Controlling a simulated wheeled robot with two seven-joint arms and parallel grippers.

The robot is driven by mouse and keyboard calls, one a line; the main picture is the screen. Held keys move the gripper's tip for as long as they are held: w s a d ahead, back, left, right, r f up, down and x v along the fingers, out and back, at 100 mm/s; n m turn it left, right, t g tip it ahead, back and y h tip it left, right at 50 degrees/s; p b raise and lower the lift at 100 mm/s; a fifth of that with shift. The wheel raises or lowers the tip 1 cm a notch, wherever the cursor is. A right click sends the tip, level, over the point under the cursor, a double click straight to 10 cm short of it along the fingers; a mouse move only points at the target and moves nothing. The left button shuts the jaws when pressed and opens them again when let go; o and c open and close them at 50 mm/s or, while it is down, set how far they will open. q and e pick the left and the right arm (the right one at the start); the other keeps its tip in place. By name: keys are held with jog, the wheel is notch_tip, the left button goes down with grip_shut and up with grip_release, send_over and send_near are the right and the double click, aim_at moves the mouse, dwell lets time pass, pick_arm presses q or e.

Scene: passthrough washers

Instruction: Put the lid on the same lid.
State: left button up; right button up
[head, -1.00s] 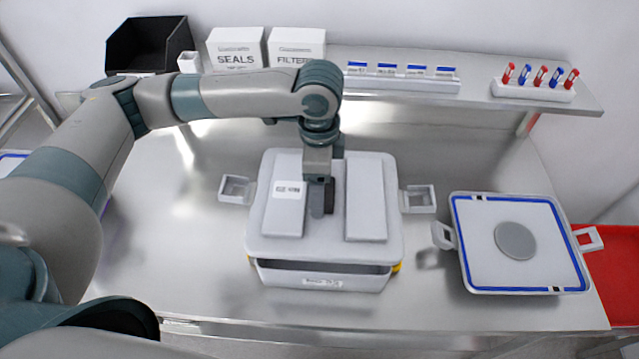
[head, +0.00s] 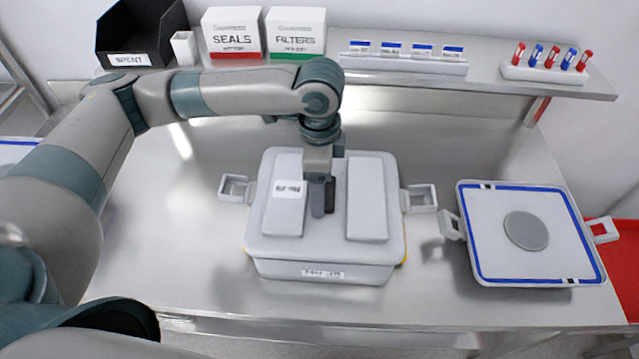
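A grey lid (head: 335,244) with two raised blocks sits over a light grey box (head: 345,272) in the middle of the bench. The box has a label on its front and a square handle at each side. The lid looks level, with no dark gap at the front edge. My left gripper (head: 323,198) points down between the two raised blocks. Its fingers are close together and look shut on the middle of the lid; the gripped part is hidden. My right gripper is not in view.
A blue-edged white square container (head: 480,262) with a grey disc (head: 526,231) stands at the right. A back shelf (head: 485,82) carries a black SPENT bin (head: 130,60), SEALS (head: 232,35) and FILTERS (head: 296,35) boxes and small racks. The bench front is clear.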

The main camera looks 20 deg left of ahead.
pick_arm(q)
jog(key=shift+f, duration=0.2)
dwell(0.7)
jog(key=shift+p, duration=0.5)
dwell(0.4)
jog(key=shift+f, duration=0.6)
jog(key=shift+f, duration=0.25)
dwell(1.0)
jog(key=shift+f, duration=0.65)
dwell(0.6)
